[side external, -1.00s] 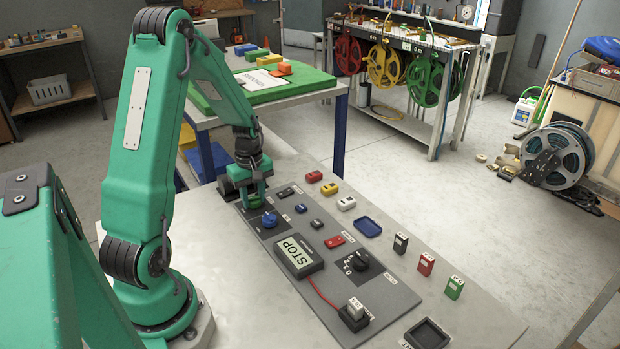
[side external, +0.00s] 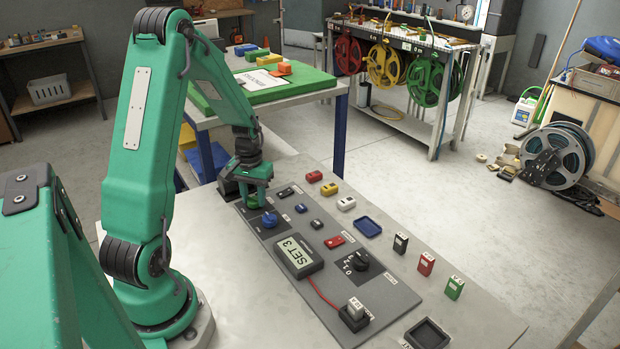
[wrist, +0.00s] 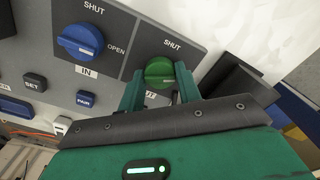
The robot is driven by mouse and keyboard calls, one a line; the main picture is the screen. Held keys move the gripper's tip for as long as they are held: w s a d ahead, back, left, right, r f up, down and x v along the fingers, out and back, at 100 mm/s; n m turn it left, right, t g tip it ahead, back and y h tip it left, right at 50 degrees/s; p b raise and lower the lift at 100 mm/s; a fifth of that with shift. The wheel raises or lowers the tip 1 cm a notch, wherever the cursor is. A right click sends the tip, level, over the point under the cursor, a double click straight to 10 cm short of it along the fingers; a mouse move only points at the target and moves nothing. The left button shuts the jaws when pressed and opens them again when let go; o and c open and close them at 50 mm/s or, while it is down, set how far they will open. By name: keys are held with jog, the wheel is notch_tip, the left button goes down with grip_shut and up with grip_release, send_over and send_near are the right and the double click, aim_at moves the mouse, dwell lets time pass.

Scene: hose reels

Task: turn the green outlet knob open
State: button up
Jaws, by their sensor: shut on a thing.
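The green outlet knob (wrist: 160,72) sits on the grey panel (wrist: 125,50), below a SHUT label in the wrist view. My gripper (wrist: 157,78) is shut on it, one green finger on each side. In the side view my gripper (side external: 257,186) reaches down over the green knob (side external: 253,202) at the panel's far left end. The fingers partly cover the knob and its lower label, so I cannot tell exactly where it points.
The blue IN knob (wrist: 80,41) is close by, with SHUT and OPEN labels.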

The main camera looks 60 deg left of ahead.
aim_at(254, 197)
jog(key=m, duration=0.5)
jog(key=shift+r, duration=0.1)
jog(key=shift+m, duration=0.4)
jog(key=o, duration=1)
jog(key=shift+r, duration=3.9)
